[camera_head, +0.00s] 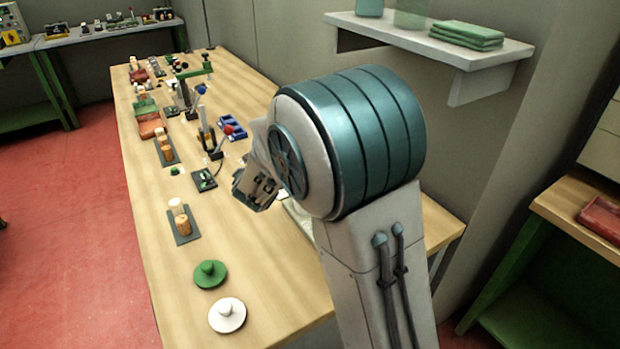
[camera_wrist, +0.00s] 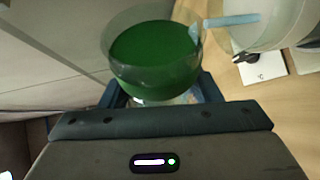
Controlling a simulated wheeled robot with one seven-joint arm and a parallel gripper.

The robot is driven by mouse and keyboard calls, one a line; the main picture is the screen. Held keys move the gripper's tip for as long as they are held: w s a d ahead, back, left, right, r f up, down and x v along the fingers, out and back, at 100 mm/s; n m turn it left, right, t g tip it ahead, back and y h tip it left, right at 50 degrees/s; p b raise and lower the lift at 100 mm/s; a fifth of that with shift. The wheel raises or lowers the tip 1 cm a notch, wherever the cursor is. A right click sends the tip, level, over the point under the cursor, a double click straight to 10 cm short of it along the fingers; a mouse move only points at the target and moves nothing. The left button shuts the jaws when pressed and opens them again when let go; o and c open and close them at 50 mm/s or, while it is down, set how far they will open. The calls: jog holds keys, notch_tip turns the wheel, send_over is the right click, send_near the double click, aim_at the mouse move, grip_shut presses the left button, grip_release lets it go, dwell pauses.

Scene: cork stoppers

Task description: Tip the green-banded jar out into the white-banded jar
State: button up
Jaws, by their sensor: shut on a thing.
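My gripper (camera_wrist: 160,92) is shut on a clear, round jar (camera_wrist: 150,48) with green showing through it, which I take as the green-banded jar. I cannot tell whether the green is band or contents. A second pale, clear jar (camera_wrist: 258,22) is at the upper right of the wrist view, cut off by the frame; it seems to be the white-banded jar, but its band is not clear. In the head view both jars are hidden behind my arm.
A green lid (camera_head: 209,274) and a white lid (camera_head: 227,315) lie on the wooden table (camera_head: 270,270) near its front end. Corks stand on a dark tray (camera_head: 183,226). Small stands and boxes fill the far table. A shelf (camera_head: 430,40) juts from the wall behind my arm.

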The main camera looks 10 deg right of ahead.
jog(key=shift+s+d+r+m+b, duration=0.15)
jog(key=shift+m+b, duration=0.25)
jog(key=shift+b, duration=1.35)
jog(key=r+p, duration=0.1)
jog(key=p, duration=0.1)
jog(key=shift+p, duration=0.3)
jog(key=n+p, duration=0.1)
jog(key=p, duration=0.2)
jog(key=f+p, duration=0.1)
jog(key=p, duration=0.3)
jog(key=shift+w+a+n+g, duration=0.25)
jog(key=shift+n+g, duration=0.05)
jog(key=shift+n, duration=0.1)
jog(key=shift+w+a+f+p, duration=0.15)
jog(key=shift+f+p, duration=0.1)
jog(key=shift+p, duration=0.35)
jog(key=shift+f+b, duration=0.3)
jog(key=shift+f, duration=0.05)
jog(key=n+p, duration=0.1)
jog(key=p, duration=0.3)
jog(key=shift+w+a+g, duration=0.2)
jog(key=shift+g, duration=0.1)
